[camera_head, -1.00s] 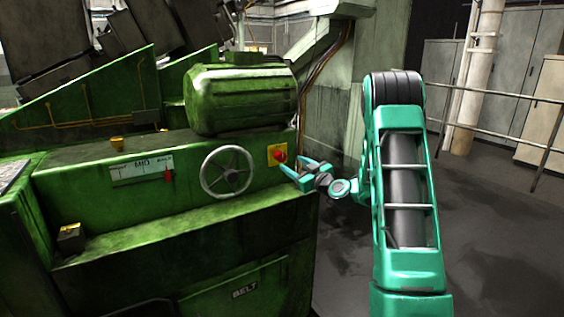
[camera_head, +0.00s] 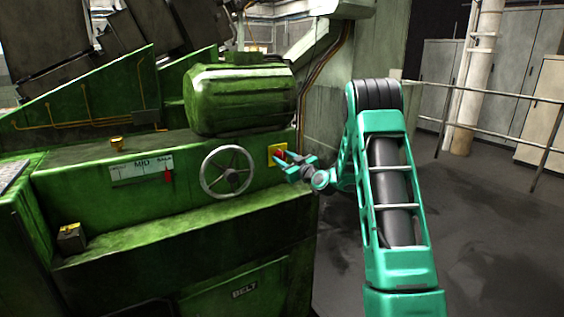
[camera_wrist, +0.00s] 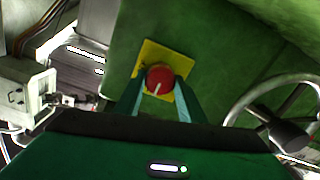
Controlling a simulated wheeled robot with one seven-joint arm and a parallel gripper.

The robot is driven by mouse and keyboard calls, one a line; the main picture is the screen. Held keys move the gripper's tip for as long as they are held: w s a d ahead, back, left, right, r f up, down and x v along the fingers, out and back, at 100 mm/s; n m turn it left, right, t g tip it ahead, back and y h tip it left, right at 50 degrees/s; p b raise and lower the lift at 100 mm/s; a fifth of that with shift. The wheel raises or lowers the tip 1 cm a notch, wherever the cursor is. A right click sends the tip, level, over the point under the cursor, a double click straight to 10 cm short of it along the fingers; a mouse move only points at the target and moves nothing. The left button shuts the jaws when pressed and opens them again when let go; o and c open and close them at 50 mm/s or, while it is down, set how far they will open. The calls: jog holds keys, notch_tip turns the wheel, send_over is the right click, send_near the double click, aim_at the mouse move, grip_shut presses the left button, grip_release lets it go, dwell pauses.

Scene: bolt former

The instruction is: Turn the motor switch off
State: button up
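The motor switch is a red round knob (camera_head: 280,154) with a pale line, on a yellow plate (camera_wrist: 150,58) on the green machine's front, right of the handwheel. In the wrist view the knob (camera_wrist: 159,79) sits between the tips of my gripper (camera_wrist: 160,84). The pale line points down and slightly left there. The two teal fingers stand apart, one on each side of the knob. Whether they touch it I cannot tell. In the head view my gripper (camera_head: 288,157) is at the plate and partly covers the knob.
A spoked handwheel (camera_head: 227,171) stands just left of the switch; it also shows at the right of the wrist view (camera_wrist: 285,110). A green motor housing (camera_head: 240,98) bulges out above. A dial panel (camera_head: 141,169) is further left. The floor at right is open, with a railing behind.

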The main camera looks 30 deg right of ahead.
jog(key=c, duration=0.3)
jog(key=m, duration=0.3)
jog(key=shift+m, duration=0.4)
jog(key=m, duration=0.4)
jog(key=shift+d+f+m, duration=0.1)
jog(key=shift+d+m, duration=0.05)
jog(key=shift+m, duration=0.15)
jog(key=m, duration=0.5)
jog(key=shift+f+m, duration=0.2)
jog(key=shift+m, duration=2.1)
